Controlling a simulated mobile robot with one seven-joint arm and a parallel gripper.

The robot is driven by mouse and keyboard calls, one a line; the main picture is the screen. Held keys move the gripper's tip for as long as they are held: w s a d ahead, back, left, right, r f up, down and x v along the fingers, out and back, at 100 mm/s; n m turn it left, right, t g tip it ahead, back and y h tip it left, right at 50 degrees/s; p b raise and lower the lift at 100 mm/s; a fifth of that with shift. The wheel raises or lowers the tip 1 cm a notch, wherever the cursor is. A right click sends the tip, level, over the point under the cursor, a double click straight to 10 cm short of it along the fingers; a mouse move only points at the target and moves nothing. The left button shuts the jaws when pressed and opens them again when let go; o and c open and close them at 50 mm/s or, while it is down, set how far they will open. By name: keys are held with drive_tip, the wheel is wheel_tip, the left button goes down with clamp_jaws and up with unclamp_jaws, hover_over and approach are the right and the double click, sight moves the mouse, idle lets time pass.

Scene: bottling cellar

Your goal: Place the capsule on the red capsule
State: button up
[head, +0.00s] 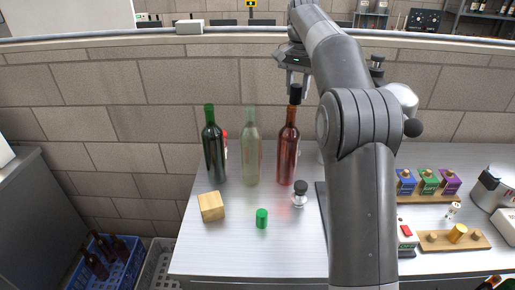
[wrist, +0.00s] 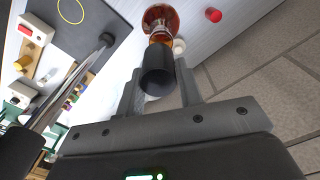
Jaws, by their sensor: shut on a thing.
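My gripper (head: 292,80) is shut on a black capsule (head: 295,94), which also shows between the fingers in the wrist view (wrist: 157,78). The capsule is upright at the top of the amber-red bottle (head: 287,155); I cannot tell whether it sits around the neck or just above it. A small red capsule (head: 225,134) shows partly behind the dark green bottle (head: 214,150). In the wrist view the red capsule (wrist: 215,14) stands on the table apart from my gripper, beyond the bottle's base.
A pale bottle (head: 251,150) stands between the other two. A wooden block (head: 211,206), a green capsule (head: 262,218) and a black-topped stopper (head: 300,194) are in front. Coloured boxes (head: 428,183) stand at right. The front left table is mostly clear.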

drive_tip(key=w+f+n, duration=0.1)
drive_tip(key=w+f, duration=0.3)
drive_tip(key=f, duration=0.3)
drive_tip(key=w+f, duration=0.4)
drive_tip(key=f, duration=0.3)
drive_tip(key=w+a+f, duration=0.1)
drive_tip(key=a+f, duration=0.1)
drive_tip(key=a, duration=0.1)
drive_tip(key=w+a+f, duration=0.1)
drive_tip(key=a+f, duration=0.1)
drive_tip(key=a, duration=0.2)
drive_tip(key=w+a+f, duration=0.1)
drive_tip(key=a+f, duration=0.2)
drive_tip(key=a, duration=0.1)
drive_tip(key=shift+w+a, duration=0.25)
drive_tip(key=shift+n, duration=0.3)
drive_tip(key=shift+f, duration=2.1)
drive_tip(key=shift+f, duration=0.1)
drive_tip(key=o, duration=0.6)
